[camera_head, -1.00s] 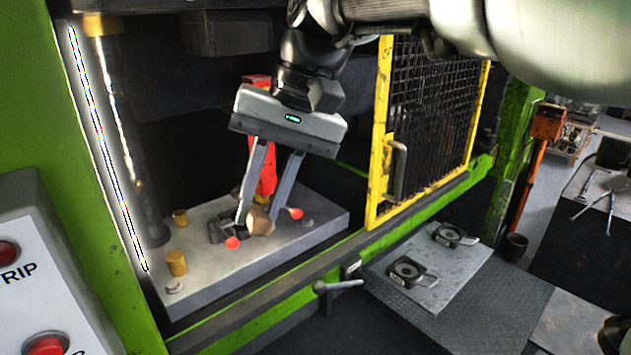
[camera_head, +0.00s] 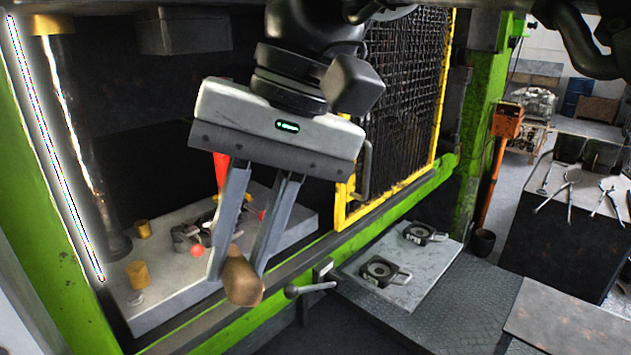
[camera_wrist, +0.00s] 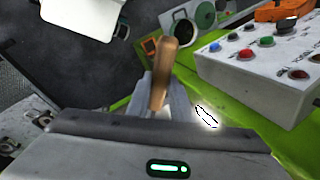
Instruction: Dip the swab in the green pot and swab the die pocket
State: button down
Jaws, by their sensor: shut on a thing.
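My gripper (camera_head: 240,265) is shut on the swab, whose brown wooden handle (camera_head: 243,280) sticks out below the fingertips in the head view. The handle also stands between the fingers in the wrist view (camera_wrist: 162,75). The swab's head cannot be made out. The grey die plate (camera_head: 165,300) lies on the press bed behind and left of my gripper. A small dark metal block (camera_head: 184,236) with red-tipped parts beside it sits on the plate; its pocket cannot be made out. I cannot identify the green pot with certainty in either view.
The yellow mesh guard (camera_head: 400,110) stands right of my gripper. A lever with a ball end (camera_head: 310,288) juts from the green press frame. The button box (camera_wrist: 260,60) shows in the wrist view.

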aim_at(257, 303)
jog(key=shift+s+d+r+b, duration=0.15)
jog(key=shift+s+d, duration=0.35)
jog(key=shift+s, duration=0.6)
jog(key=shift+s+d+r+b, duration=0.1)
jog(key=shift+s+d, duration=0.4)
jog(key=shift+s, duration=0.65)
jog(key=shift+s+d+r+b, duration=0.15)
jog(key=shift+s+d, duration=0.35)
jog(key=shift+s, duration=0.6)
